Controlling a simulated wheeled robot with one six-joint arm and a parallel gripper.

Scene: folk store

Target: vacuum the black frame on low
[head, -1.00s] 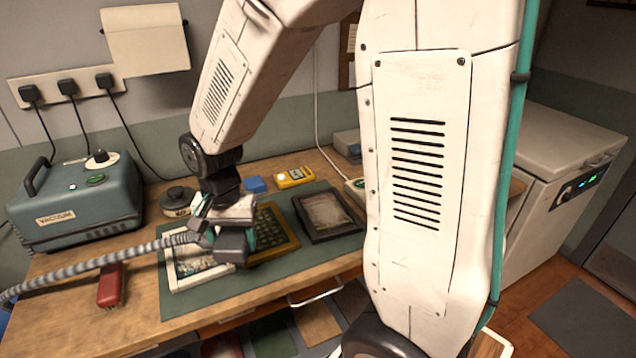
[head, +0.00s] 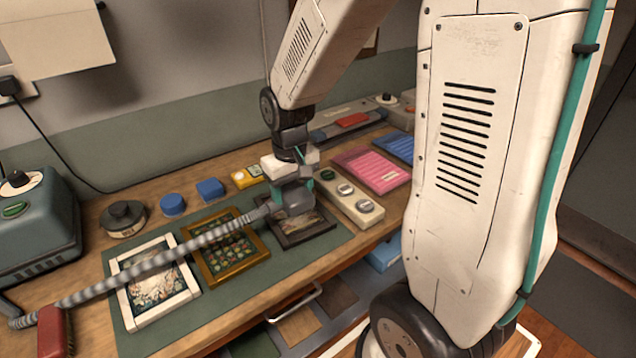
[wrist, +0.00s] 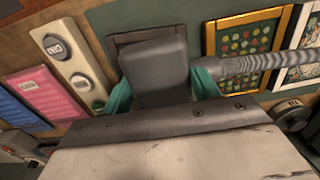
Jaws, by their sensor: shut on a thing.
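The black frame (head: 318,236) lies flat on the green mat, at the right end of a row of three frames. My gripper (head: 293,190) is shut on the grey vacuum nozzle (wrist: 155,72), with its ribbed hose (head: 190,247) running left. The nozzle is over the black frame and hides much of it; I cannot tell whether it touches. In the wrist view a dark edge of the black frame (wrist: 124,38) shows beside the nozzle. The grey-blue vacuum (head: 40,235) stands at the left with a dial on top (head: 18,181) and a green button (head: 15,209).
A white frame (head: 184,297) and a gold frame (head: 208,275) lie left of the black frame on the green mat (head: 200,322). A control strip with round knobs (head: 352,206), a pink folder (head: 372,169) and a blue folder (head: 397,147) lie to the right. A red brush (head: 53,333) lies front left.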

